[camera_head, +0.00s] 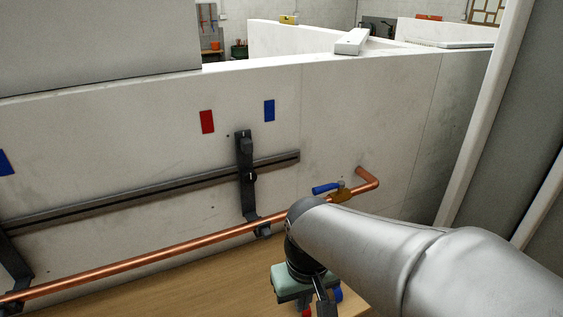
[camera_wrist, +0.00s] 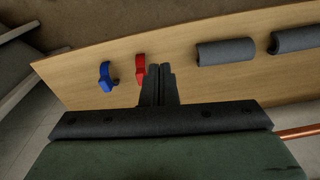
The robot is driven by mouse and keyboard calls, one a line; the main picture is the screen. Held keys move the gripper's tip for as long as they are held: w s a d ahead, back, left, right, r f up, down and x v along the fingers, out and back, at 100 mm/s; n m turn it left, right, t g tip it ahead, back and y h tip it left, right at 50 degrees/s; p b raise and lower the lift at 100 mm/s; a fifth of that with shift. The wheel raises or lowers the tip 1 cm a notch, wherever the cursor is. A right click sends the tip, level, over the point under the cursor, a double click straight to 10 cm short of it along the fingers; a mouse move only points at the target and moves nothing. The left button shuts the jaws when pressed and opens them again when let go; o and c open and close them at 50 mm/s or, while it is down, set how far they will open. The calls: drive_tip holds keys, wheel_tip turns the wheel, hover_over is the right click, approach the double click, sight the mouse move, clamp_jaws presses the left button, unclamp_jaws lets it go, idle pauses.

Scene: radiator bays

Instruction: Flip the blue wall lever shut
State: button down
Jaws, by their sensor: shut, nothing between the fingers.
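The blue wall lever (camera_head: 325,188) sits on a brass valve (camera_head: 341,194) near the right end of a copper pipe (camera_head: 150,259) on the white wall. The lever lies roughly along the pipe's line. My gripper (camera_wrist: 159,70) is shut and empty in the wrist view, its fingers pointing toward a wooden board. In the head view my gripper hangs below and in front of the pipe, lower than the lever and apart from it, partly hidden by my arm. The lever is not clearly seen in the wrist view.
On the wooden board (camera_wrist: 190,80) are a blue handle-like piece (camera_wrist: 105,77), a red one (camera_wrist: 140,70) and grey cylinders (camera_wrist: 226,51). A dark bracket (camera_head: 246,180) and rail (camera_head: 150,190) are on the wall. Blue (camera_head: 269,110) and red (camera_head: 207,121) patches mark the wall.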

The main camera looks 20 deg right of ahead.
drive_tip(key=w+d+r+t, duration=0.1)
drive_tip(key=w+d+r, duration=0.2)
drive_tip(key=w, duration=0.6)
drive_tip(key=w+d+r, duration=0.2)
drive_tip(key=w+r, duration=0.2)
drive_tip(key=w, duration=0.6)
wheel_tip(320, 180, up, 4)
drive_tip(key=f+n+t, duration=0.1)
drive_tip(key=t, duration=0.1)
hover_over(328, 188)
drive_tip(key=w+a, duration=0.3)
drive_tip(key=shift+d+r+y+b, duration=0.25)
drive_tip(key=shift+y+b, duration=0.05)
wheel_tip(328, 188, down, 10)
drive_tip(key=p, duration=0.2)
drive_tip(key=shift+s, duration=0.35)
